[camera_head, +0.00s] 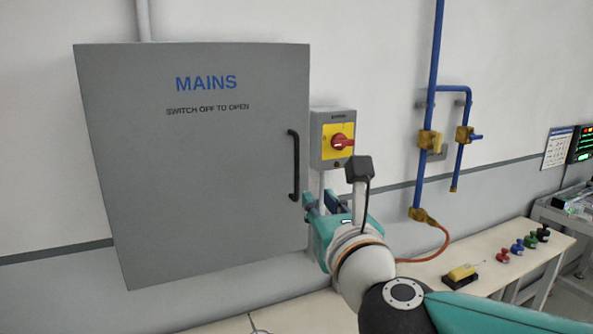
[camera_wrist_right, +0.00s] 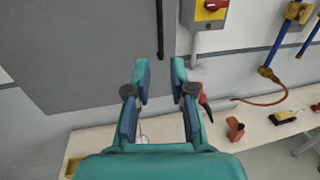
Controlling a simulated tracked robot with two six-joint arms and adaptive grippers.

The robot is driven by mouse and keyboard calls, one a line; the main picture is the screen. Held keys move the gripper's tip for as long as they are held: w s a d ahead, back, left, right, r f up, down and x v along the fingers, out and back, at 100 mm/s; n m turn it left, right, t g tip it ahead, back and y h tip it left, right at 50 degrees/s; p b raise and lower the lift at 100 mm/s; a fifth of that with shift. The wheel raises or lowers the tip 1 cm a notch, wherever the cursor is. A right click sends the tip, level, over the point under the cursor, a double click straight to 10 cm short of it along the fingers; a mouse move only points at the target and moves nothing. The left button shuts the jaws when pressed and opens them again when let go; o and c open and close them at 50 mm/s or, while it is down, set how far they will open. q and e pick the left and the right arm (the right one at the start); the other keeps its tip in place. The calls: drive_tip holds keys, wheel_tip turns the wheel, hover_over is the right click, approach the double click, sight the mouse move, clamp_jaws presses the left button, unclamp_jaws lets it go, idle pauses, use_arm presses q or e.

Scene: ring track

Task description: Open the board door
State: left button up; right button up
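The board door (camera_head: 200,170) is a large grey panel marked MAINS and "SWITCH OFF TO OPEN"; it looks closed. Its black vertical bar handle (camera_head: 294,165) is on the right edge. In the right wrist view the lower end of the handle (camera_wrist_right: 160,42) lies ahead, between the fingertips in the picture. My right gripper (camera_head: 322,202) is open and empty, just below and right of the handle; it also shows in the wrist view (camera_wrist_right: 160,78). I see no contact with the handle. A red rotary switch (camera_head: 342,142) on a yellow plate is right of the door. My left gripper is out of view.
Blue pipes (camera_head: 432,100) with yellow valves run down the wall at right, with an orange hose (camera_head: 440,244) below. A pale bench (camera_head: 525,236) holds a yellow-and-black tool (camera_head: 461,273) and several small coloured items. The wall under the door is clear.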

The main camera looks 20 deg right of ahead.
sight(297, 170)
drive_tip(key=w+p, duration=0.1)
drive_tip(key=w, duration=0.4)
drive_tip(key=w+d+p, duration=0.1)
drive_tip(key=w, duration=0.5)
drive_tip(key=w+d+p, duration=0.1)
drive_tip(key=w+p, duration=0.1)
drive_tip(key=w, duration=0.3)
drive_tip(key=shift+w+f, duration=0.1)
drive_tip(key=shift+w, duration=0.25)
clamp_jaws()
